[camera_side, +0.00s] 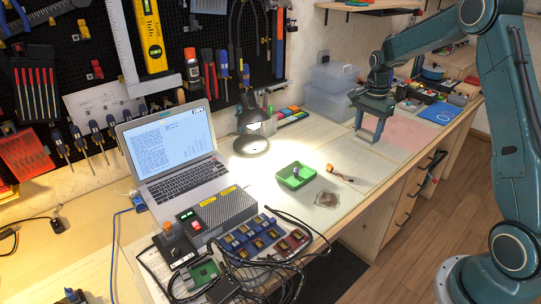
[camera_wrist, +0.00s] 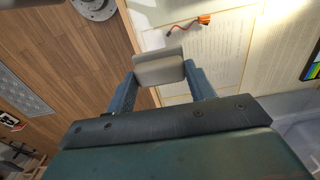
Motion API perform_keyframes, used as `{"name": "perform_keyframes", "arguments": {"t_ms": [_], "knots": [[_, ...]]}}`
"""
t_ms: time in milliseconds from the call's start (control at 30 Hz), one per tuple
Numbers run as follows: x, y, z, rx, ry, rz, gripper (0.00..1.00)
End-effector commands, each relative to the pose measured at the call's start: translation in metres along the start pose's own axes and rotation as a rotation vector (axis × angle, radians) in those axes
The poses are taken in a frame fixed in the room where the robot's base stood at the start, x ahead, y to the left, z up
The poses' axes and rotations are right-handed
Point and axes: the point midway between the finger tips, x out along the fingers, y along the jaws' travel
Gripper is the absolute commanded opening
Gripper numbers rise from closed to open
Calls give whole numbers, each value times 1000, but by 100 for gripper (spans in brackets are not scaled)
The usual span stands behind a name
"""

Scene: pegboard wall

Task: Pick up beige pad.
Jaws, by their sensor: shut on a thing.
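In the wrist view, a flat beige-grey pad (camera_wrist: 158,71) sits between the two fingertips of my gripper (camera_wrist: 161,76). The fingers press on its left and right edges, and the pad stands out past the tips. In the side view, my gripper (camera_side: 370,133) points down over the right part of the bench, near a pink mat (camera_side: 412,134). The pad is too small to make out between the fingers there. I cannot tell from the side view how high the fingertips are above the bench.
A green tray (camera_side: 296,176) holding a small item and a red-ended cable piece (camera_side: 340,175) lie left of my gripper. Clear plastic boxes (camera_side: 331,88) stand behind. A blue mat (camera_side: 437,112) lies to the right. A laptop (camera_side: 172,150) and a lamp (camera_side: 251,130) stand farther left.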

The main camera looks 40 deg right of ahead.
Motion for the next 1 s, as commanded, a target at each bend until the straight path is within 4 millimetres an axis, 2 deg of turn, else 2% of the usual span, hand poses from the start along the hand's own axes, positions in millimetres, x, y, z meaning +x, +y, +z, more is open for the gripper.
{"name": "perform_keyframes", "arguments": {"t_ms": [100, 233, 767, 800, 867, 1000], "knots": [[-13, -1, 0, 0, 1, -3, 32], [-19, 0, 0, 0, 0, 0, 32], [-21, 0, 0, 0, 0, 0, 32], [-21, 0, 0, 0, 0, 0, 50], [-21, 0, 0, 0, 0, 0, 38], [-20, 0, 0, 0, 0, 0, 36]]}}
